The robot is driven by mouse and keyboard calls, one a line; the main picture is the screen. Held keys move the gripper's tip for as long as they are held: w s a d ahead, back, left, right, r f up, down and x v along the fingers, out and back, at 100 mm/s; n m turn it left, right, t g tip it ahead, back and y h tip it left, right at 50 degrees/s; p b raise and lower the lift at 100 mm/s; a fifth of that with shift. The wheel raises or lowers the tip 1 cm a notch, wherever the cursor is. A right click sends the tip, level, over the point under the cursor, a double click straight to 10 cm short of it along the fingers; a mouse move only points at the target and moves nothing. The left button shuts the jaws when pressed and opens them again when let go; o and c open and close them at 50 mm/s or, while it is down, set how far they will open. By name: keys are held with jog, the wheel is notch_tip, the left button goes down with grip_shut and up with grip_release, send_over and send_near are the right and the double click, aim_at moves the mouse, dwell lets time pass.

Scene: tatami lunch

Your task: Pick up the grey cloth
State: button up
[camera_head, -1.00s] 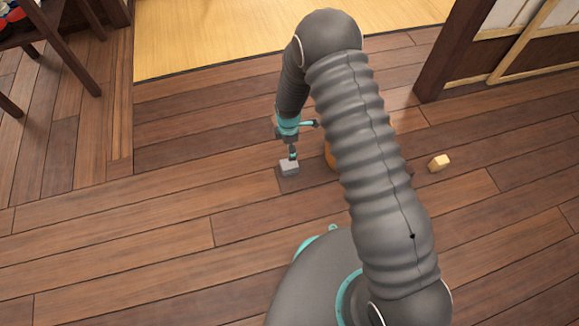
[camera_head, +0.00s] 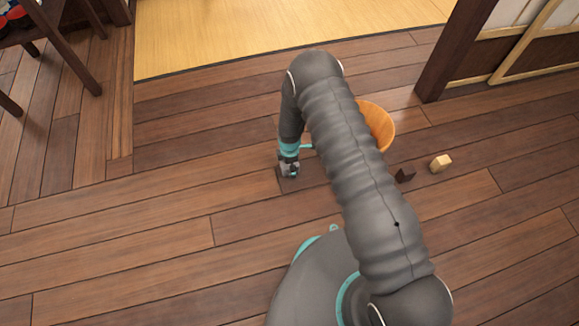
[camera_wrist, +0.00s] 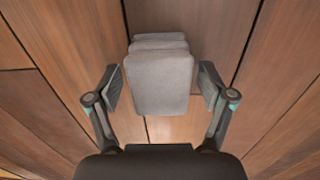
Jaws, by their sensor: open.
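The grey cloth (camera_wrist: 158,82) is a folded, layered light-grey block in the wrist view, lying on the wooden floor. My gripper (camera_wrist: 160,88) is open, with one finger on each side of the cloth and a small gap showing at each side. In the head view my gripper (camera_head: 288,172) is low over the floor, and the cloth is mostly hidden by it there.
An orange-brown round container (camera_head: 378,124) stands partly behind my arm. A dark block (camera_head: 405,174) and a pale yellow block (camera_head: 440,163) lie to its lower right. A dark post (camera_head: 448,62) stands at upper right.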

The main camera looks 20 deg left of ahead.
jog(key=shift+f, duration=0.35)
jog(key=shift+c, duration=0.2)
jog(key=c, duration=1.2)
jog(key=shift+r, duration=0.1)
jog(key=shift+r, duration=0.55)
notch_tip(320, 180, up, 3)
jog(key=shift+f, duration=0.2)
jog(key=d+r, duration=0.7)
jog(key=d, duration=0.4)
jog(key=shift+d+p, duration=0.35)
jog(key=shift+p, duration=0.1)
